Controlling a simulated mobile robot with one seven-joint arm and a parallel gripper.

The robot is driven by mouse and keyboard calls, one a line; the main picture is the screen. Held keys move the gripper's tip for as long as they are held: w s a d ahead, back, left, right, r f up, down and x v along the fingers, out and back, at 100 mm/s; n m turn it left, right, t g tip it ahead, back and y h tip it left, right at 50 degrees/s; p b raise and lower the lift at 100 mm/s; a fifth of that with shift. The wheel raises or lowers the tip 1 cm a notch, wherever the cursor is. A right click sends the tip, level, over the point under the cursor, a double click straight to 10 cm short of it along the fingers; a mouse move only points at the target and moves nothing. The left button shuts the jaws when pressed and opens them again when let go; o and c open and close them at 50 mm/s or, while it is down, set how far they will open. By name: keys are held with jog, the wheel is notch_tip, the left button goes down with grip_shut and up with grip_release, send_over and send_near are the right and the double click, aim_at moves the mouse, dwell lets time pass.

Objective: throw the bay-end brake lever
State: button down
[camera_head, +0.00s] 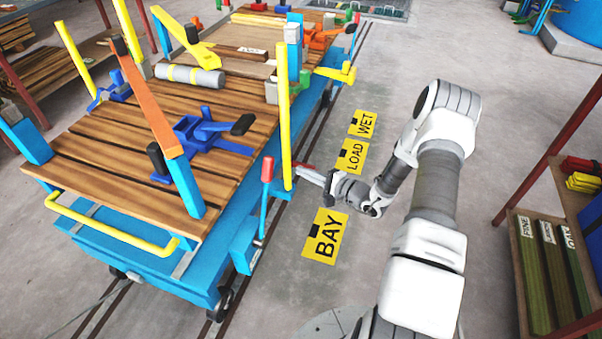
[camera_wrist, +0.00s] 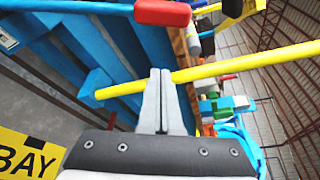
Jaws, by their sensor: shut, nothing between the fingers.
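The bay-end brake lever has a red grip (camera_head: 267,168) on a thin blue shaft. It stands nearly upright at the near right corner of the blue cart (camera_head: 160,272), beside the BAY floor sign (camera_head: 325,236). My gripper (camera_head: 304,172) is shut and empty, just right of the red grip at about its height in the head view. In the wrist view the shut fingers (camera_wrist: 160,76) point at the cart's side. The red grip (camera_wrist: 163,12) lies above the fingertips there, apart from them, with its shaft running left.
A yellow post (camera_head: 285,115) rises from the cart's edge by my gripper; in the wrist view it (camera_wrist: 250,62) crosses behind the fingertips. The slatted deck (camera_head: 100,145) carries clamps and posts. A rack with timber (camera_head: 535,270) stands right. Open floor lies between.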

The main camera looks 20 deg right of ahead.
jog(key=w+a+b, duration=0.2)
jog(key=w+a, duration=0.1)
jog(key=a, duration=0.3)
jog(key=shift+a+r, duration=0.35)
